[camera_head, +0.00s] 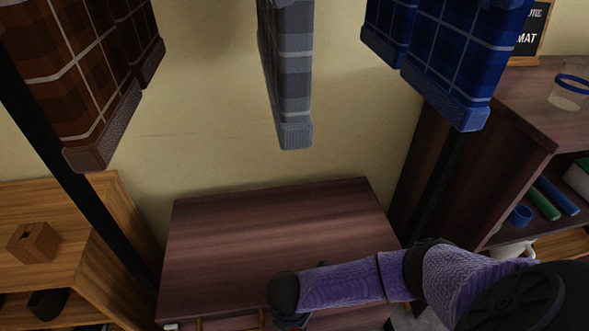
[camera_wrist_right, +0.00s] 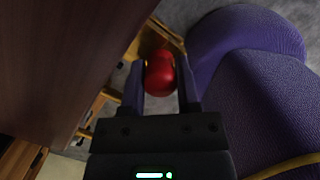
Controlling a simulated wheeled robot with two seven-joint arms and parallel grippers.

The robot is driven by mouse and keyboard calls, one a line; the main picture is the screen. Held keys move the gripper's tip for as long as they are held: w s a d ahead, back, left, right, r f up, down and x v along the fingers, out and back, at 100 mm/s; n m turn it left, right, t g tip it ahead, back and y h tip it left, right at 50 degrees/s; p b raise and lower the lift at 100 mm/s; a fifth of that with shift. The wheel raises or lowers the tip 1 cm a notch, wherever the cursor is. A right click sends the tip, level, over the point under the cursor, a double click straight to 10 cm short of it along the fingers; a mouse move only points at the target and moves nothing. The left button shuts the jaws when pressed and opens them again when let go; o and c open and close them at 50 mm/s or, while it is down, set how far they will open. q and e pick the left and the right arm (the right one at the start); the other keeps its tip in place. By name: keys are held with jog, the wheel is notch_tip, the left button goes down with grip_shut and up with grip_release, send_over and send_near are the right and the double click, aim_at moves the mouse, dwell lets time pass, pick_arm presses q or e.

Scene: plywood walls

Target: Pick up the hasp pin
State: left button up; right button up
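A red rounded piece (camera_wrist_right: 159,75), which looks like the head of the hasp pin, is in the right wrist view. It lies between the two fingers of my right gripper (camera_wrist_right: 160,68). The fingers stand on either side of it with what looks like a narrow gap, so the gripper seems open around it. A yellow-brown bracket (camera_wrist_right: 152,38) shows just behind the red piece. In the head view my right gripper (camera_head: 291,318) is partly hidden at the front edge of the dark wooden cabinet (camera_head: 280,230). The pin is hidden there. My left gripper is out of view.
The dark cabinet's top is bare. A lighter wooden shelf (camera_head: 105,265) with a small wooden block (camera_head: 33,242) stands at left. A dark shelf (camera_head: 515,125) stands at right. Brown (camera_head: 80,90), grey (camera_head: 290,80) and blue (camera_head: 460,60) checked cloths hang above.

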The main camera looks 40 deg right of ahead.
grip_shut()
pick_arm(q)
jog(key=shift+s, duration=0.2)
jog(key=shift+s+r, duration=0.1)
pick_arm(e)
jog(key=shift+r, duration=0.15)
notch_tip(320, 180, up, 10)
jog(key=p, duration=0.7)
jog(key=shift+p, duration=0.4)
jog(key=shift+f, duration=0.2)
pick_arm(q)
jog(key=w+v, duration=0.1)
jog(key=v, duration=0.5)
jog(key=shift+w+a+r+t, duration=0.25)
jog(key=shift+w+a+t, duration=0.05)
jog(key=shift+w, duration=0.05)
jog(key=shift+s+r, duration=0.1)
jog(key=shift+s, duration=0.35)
